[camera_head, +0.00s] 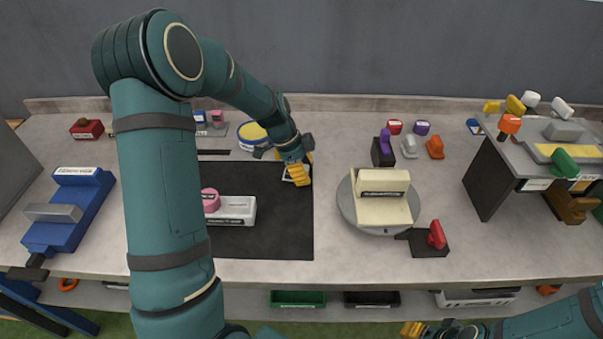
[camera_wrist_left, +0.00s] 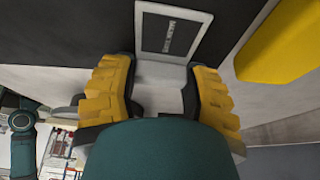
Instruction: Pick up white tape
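A white squarish piece with a dark printed label (camera_wrist_left: 172,38) lies by my left gripper's fingertips in the left wrist view. I take it for the white tape, but its label is too blurred to read. In the head view it is mostly hidden by the gripper, with a pale edge (camera_head: 287,178) showing at the right edge of the dark mat. My left gripper (camera_head: 297,174) points down there, its yellow fingers (camera_wrist_left: 160,75) spread with a gap between them. I cannot tell whether they touch the piece. Part of my right gripper (camera_head: 412,328) shows at the bottom edge.
The dark mat (camera_head: 285,225) also holds a white dispenser (camera_head: 236,210) with a pink roll (camera_head: 210,200). A turntable (camera_head: 350,205) bearing a cream block (camera_head: 383,205) stands to the right. A yellow-topped round tin (camera_head: 252,133) is behind the mat. The mat's front right is clear.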

